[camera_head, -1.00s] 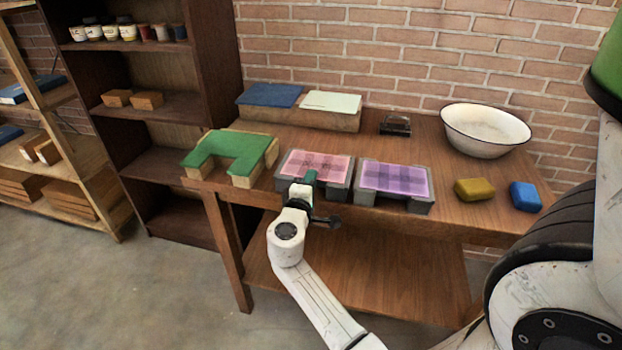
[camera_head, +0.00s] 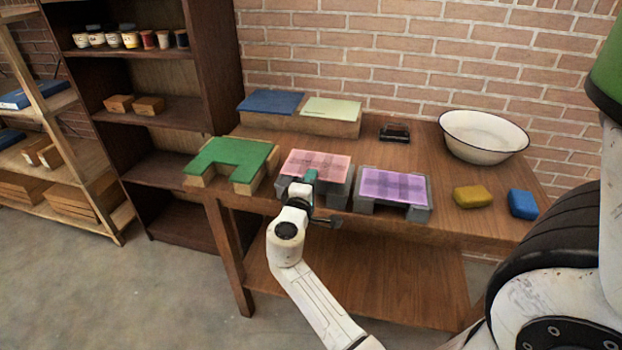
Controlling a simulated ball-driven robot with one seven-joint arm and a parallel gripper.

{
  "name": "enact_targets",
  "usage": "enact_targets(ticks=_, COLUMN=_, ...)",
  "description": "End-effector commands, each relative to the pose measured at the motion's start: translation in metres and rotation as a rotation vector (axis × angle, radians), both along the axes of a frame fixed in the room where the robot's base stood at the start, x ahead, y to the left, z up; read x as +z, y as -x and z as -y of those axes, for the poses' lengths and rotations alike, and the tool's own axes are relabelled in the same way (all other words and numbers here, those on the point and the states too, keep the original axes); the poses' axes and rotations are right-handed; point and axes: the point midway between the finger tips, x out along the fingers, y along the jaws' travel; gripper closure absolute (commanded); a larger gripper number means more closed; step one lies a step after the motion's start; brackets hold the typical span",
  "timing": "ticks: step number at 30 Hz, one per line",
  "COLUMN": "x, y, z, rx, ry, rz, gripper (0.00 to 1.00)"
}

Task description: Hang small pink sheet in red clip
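A small pink sheet (camera_head: 318,163) lies flat on a grey press stand on the table, left of a purple sheet (camera_head: 394,186) on a like stand. My gripper (camera_head: 308,179) is at the front edge of the pink sheet, overlapping it in the picture. The fingers are small and partly hidden, so I cannot tell whether they are open or shut on the sheet. No red clip is visible.
The wooden table (camera_head: 450,226) also bears a green sheet (camera_head: 233,156), a blue sheet (camera_head: 271,102), a pale green sheet (camera_head: 331,108), a dark ink pad (camera_head: 394,133), a white basin (camera_head: 484,137), a yellow sponge (camera_head: 473,196) and a blue sponge (camera_head: 522,204). A dark shelf stands left.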

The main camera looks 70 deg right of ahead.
Motion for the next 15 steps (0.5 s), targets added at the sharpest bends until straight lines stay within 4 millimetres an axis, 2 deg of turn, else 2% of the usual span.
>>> enact_targets(ticks=15, x=0.014, y=0.002, z=-0.031, rx=0.002, ry=0.000, rz=-0.001, gripper=1.00)
